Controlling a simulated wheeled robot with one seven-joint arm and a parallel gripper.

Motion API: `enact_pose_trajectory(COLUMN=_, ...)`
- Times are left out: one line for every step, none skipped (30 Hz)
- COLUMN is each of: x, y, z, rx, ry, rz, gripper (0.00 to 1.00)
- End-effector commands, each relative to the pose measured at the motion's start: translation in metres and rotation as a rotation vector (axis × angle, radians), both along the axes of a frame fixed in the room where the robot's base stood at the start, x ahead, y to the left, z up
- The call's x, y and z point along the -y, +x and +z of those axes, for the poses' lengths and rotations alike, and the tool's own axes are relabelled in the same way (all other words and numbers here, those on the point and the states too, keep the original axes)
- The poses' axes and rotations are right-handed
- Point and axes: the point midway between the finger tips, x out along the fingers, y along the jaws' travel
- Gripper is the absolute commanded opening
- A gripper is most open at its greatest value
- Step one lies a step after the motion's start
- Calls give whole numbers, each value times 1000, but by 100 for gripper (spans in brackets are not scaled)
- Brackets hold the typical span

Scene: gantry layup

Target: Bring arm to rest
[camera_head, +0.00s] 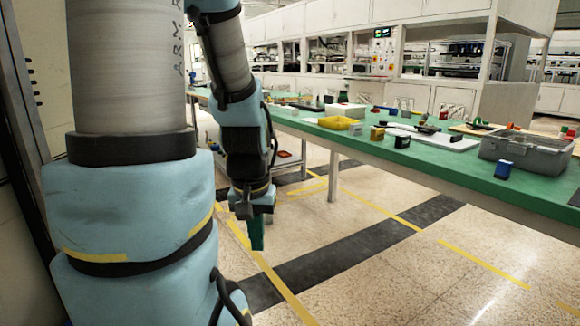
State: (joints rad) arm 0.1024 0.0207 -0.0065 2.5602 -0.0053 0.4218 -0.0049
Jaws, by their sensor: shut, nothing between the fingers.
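My arm hangs down at the left and middle of the head view, with blue-grey joint covers and a grey link close to the camera. My gripper (257,236) points down over the open floor, left of the green-topped table (370,148). Its fingers are together with nothing between them. It is apart from the table and touches nothing that I can see.
White cabinets (433,98) stand behind. The speckled floor (370,280), with yellow lines and a dark strip, is clear in front.

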Motion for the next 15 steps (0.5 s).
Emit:
enact_pose_trajectory(x=0, y=0, z=33, rx=0, ry=0, rz=0, gripper=0)
enact_pose_trajectory(x=0, y=0, z=42, rx=0, ry=0, rz=0, gripper=0)
enact_pose_trajectory(x=0, y=0, z=54, rx=0, ry=0, rz=0, gripper=0)
enact_pose_trajectory(x=0, y=0, z=64, rx=0, ry=0, rz=0, gripper=0)
enact_pose_trajectory(x=0, y=0, z=73, rx=0, ry=0, rz=0, gripper=0)
enact_pose_trajectory(x=0, y=0, z=85, rx=0, ry=0, rz=0, gripper=0)
enact_pose_trajectory(x=0, y=0, z=94, rx=0, ry=0, rz=0, gripper=0)
enact_pose_trajectory(x=0, y=0, z=103, rx=0, ry=0, rz=0, gripper=0)
enact_pose_trajectory(x=0, y=0, z=115, rx=0, ry=0, rz=0, gripper=0)
enact_pose_trajectory(x=0, y=0, z=124, rx=0, ry=0, rz=0, gripper=0)
enact_pose_trajectory(x=0, y=0, z=133, rx=0, ry=0, rz=0, gripper=0)
enact_pose_trajectory(x=0, y=0, z=146, rx=0, ry=0, rz=0, gripper=0)
enact_pose_trajectory(x=0, y=0, z=155, rx=0, ry=0, rz=0, gripper=0)
enact_pose_trajectory(x=0, y=0, z=164, rx=0, ry=0, rz=0, gripper=0)
enact_pose_trajectory(x=0, y=0, z=175, rx=0, ry=0, rz=0, gripper=0)
